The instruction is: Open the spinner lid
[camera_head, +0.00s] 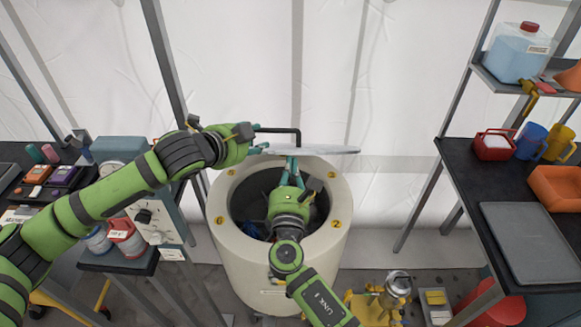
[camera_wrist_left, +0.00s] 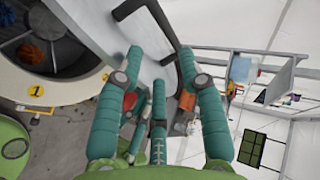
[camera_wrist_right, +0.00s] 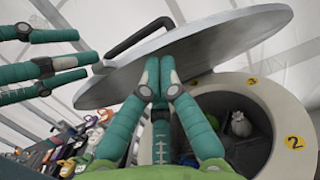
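The spinner (camera_head: 282,253) is a cream drum with yellow number labels and an open dark mouth. Its round grey lid (camera_head: 315,150) is raised above the mouth, seen nearly edge-on, with a black bar handle (camera_head: 297,131) on top. In the right wrist view the lid (camera_wrist_right: 215,45) is tilted over the mouth. My left gripper (camera_head: 259,148) is at the lid's left side by the handle; its fingers are apart, with the handle (camera_wrist_left: 165,32) near their tips. My right gripper (camera_wrist_right: 160,64) is under the lid, fingertips together and seemingly against its underside.
Blue and orange items lie inside the drum. A cluttered bench with a blue-grey machine (camera_head: 148,212) stands left. A black table with a grey tray (camera_head: 527,243) stands right. Yellow equipment (camera_head: 372,303) is on the floor at the drum's lower right.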

